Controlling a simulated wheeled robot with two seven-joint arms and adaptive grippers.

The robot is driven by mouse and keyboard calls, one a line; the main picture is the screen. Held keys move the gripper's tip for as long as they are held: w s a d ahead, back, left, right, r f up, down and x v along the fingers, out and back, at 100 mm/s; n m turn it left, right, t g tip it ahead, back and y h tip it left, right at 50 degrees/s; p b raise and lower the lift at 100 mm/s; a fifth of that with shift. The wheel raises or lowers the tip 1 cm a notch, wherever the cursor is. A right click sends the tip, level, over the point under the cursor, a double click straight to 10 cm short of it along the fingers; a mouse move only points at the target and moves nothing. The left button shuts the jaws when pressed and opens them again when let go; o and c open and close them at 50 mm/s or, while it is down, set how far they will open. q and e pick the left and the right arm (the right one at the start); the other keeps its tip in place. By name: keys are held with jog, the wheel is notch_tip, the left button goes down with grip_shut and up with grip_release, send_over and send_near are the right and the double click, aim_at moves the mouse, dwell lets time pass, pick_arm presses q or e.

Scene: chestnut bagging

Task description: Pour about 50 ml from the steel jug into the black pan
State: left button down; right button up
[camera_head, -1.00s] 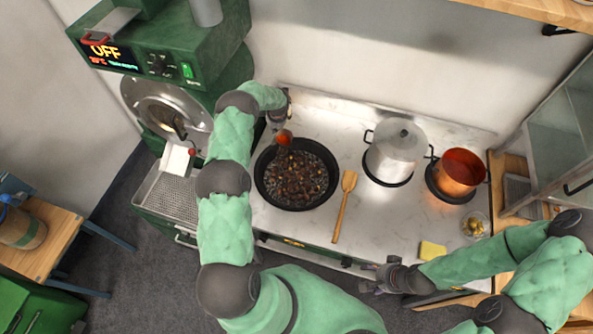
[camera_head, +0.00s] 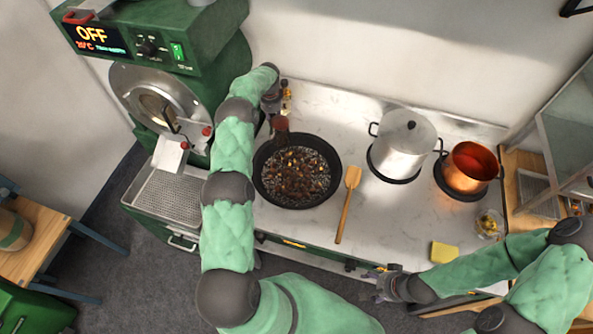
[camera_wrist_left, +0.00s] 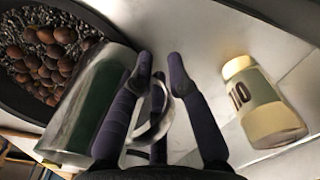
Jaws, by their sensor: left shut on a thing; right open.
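The black pan (camera_head: 257,184) sits on the worktop with chestnuts (camera_head: 300,168) among small dark and pale bits. Its dark rim also shows in the left wrist view (camera_wrist_left: 104,22). My left gripper (camera_head: 274,104) is behind the pan's upper left edge. In the left wrist view my left gripper (camera_wrist_left: 160,66) is shut on the handle of the steel jug (camera_wrist_left: 84,112). My right gripper (camera_head: 382,286) is open and empty at the worktop's front edge.
A yellowish bottle (camera_wrist_left: 262,100) stands close to my left gripper. A wooden spatula (camera_head: 347,205) lies right of the pan. A lidded steel pot (camera_head: 403,150), a copper pot (camera_head: 468,166), a glass bowl (camera_head: 489,224) and a yellow sponge (camera_head: 444,252) are further right. A green roaster (camera_head: 160,50) stands left.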

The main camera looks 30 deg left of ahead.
pick_arm(q)
jog(key=shift+w+a+f+b, duration=0.15)
jog(key=shift+f+b, duration=0.2)
jog(key=shift+b, duration=0.7)
jog(key=shift+r+h+b, duration=0.1)
jog(key=shift+h+b, duration=0.2)
jog(key=shift+b, duration=0.35)
jog(key=shift+r, duration=0.1)
